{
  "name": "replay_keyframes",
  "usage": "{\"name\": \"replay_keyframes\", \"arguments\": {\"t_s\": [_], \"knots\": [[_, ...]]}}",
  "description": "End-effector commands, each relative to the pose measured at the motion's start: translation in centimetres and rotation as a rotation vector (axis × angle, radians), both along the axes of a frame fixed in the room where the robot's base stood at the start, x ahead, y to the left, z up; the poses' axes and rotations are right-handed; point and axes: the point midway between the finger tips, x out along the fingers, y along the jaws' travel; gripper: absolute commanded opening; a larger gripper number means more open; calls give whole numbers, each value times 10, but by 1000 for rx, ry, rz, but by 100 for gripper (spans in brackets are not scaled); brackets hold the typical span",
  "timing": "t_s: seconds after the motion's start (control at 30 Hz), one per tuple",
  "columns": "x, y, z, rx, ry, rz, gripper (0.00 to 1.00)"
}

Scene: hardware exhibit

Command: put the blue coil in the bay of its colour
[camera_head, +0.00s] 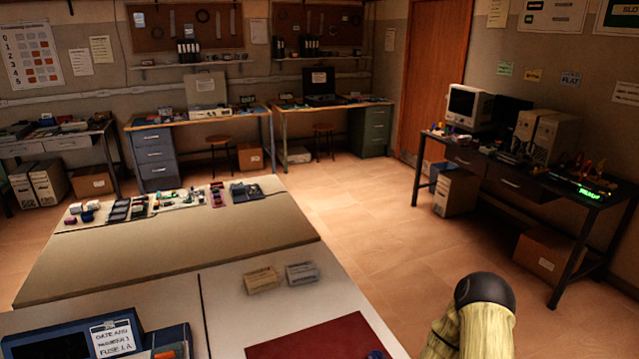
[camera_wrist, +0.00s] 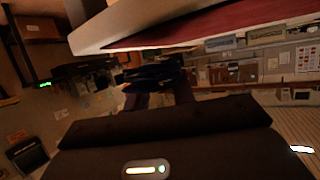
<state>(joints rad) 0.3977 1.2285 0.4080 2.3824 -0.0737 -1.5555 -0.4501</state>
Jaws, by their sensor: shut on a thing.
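My gripper (camera_wrist: 155,80) shows in the wrist view as dark, shadowed fingers, shut on a dark bluish thing that I take for the blue coil; its shape is hard to make out. The gripper is close to the table edge with the red mat (camera_wrist: 190,42). In the head view, a small blue bit (camera_head: 376,355) shows at the bottom edge by the red mat (camera_head: 325,339), mostly cut off; I cannot tell whether it is the coil. No bay is clearly recognisable by colour.
A blue tray (camera_head: 50,340) with a labelled card (camera_head: 112,338) stands at the lower left of the near table. Two small cards (camera_head: 262,279) (camera_head: 302,272) lie behind the mat. Small parts line the tan table's far end.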

Motion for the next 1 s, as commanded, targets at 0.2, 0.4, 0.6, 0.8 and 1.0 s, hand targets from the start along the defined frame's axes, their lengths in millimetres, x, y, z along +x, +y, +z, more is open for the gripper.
{"name": "replay_keyframes", "arguments": {"t_s": [0.2,0.4,0.6,0.8,1.0], "knots": [[0,0,0,1,0,-1,3],[0,0,0,1,-1,-1,3],[5,8,2,1,-5,22,3],[19,38,13,0,-11,106,3],[28,81,31,-1,-11,209,3]]}}
